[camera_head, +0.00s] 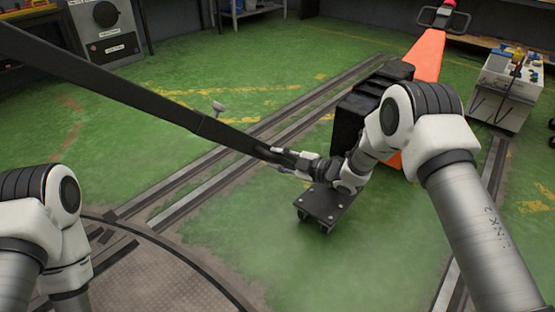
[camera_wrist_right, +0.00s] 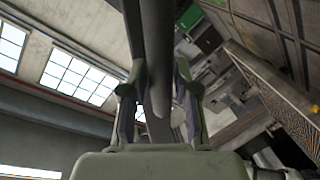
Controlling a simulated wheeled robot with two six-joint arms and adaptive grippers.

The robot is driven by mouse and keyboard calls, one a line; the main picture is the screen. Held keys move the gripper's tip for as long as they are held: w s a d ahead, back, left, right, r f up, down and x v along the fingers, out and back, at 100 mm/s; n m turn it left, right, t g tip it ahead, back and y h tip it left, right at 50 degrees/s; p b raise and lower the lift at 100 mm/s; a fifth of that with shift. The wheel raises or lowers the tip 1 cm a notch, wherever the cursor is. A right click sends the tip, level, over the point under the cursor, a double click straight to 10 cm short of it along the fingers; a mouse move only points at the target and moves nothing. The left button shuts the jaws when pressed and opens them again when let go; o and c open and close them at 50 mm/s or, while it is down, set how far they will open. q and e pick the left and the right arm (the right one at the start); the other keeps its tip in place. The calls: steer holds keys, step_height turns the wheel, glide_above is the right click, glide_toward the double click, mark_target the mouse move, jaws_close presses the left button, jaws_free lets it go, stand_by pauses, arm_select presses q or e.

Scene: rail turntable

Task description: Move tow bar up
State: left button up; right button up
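The tow bar (camera_head: 130,95) is a long dark bar running from the upper left edge of the head view down to my right gripper (camera_head: 278,158). It is tilted, and its far left end is out of view. My right gripper appears closed around the lower right end of the bar. In the right wrist view the bar (camera_wrist_right: 150,50) passes between the two fingers of the gripper (camera_wrist_right: 157,75). My left arm shows at the lower left of the head view, but its gripper is out of view.
A small dark wheeled dolly (camera_head: 325,206) stands on the green floor below my right gripper. An orange and black machine (camera_head: 428,58) stands behind my right arm. Rails (camera_head: 205,178) cross the floor to the round turntable (camera_head: 150,270). A grey cabinet (camera_head: 108,35) stands at the back left.

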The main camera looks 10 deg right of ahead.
stand_by(0.3)
steer(key=v, duration=1.2)
